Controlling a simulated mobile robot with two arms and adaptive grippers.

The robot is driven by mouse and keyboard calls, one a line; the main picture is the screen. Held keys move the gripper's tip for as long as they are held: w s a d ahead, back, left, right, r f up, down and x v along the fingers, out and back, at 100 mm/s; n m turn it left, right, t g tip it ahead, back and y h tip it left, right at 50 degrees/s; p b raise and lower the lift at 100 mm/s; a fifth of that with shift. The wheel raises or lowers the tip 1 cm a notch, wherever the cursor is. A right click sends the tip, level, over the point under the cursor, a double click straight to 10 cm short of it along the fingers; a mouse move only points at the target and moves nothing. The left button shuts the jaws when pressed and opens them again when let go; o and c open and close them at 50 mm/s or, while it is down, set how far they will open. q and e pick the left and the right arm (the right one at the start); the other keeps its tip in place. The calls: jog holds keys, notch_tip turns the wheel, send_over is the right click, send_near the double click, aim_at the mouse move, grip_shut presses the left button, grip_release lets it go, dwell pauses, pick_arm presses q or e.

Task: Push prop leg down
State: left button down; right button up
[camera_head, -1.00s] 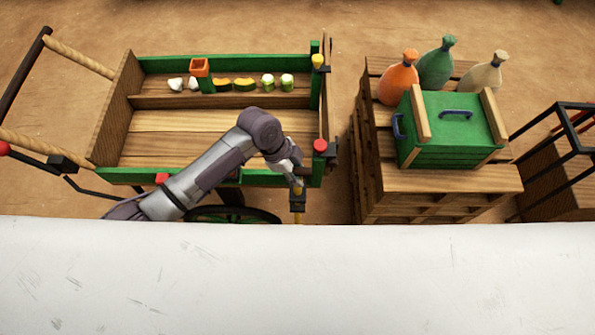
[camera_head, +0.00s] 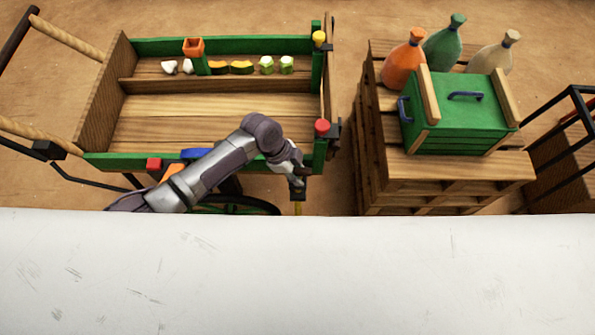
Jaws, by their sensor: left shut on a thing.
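The wooden cart (camera_head: 190,110) with green rails stands at the left. At its near right corner, a black bracket (camera_head: 298,194) holds the prop leg (camera_head: 298,208), a thin yellow rod showing just below the bracket. Its lower end is hidden behind the white foreground. My left gripper (camera_head: 298,177) is shut on the prop leg's top, right above the bracket, and covers it. A red knob (camera_head: 321,126) sits on the corner post above. A yellow-topped prop (camera_head: 319,38) is at the far right corner. My right gripper is not in view.
A pallet stack (camera_head: 440,185) right of the cart bears a green crate (camera_head: 460,118) and several bottles (camera_head: 404,62). Several small produce-like pieces (camera_head: 240,67) line the cart's far shelf. A white scuffed surface (camera_head: 300,275) fills the foreground.

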pick_arm(q)
jog(key=shift+s+f, duration=0.1)
jog(key=shift+f, duration=0.1)
jog(key=c, duration=0.9)
grip_release()
jog(key=v, duration=1.2)
jog(key=shift+d, duration=0.1)
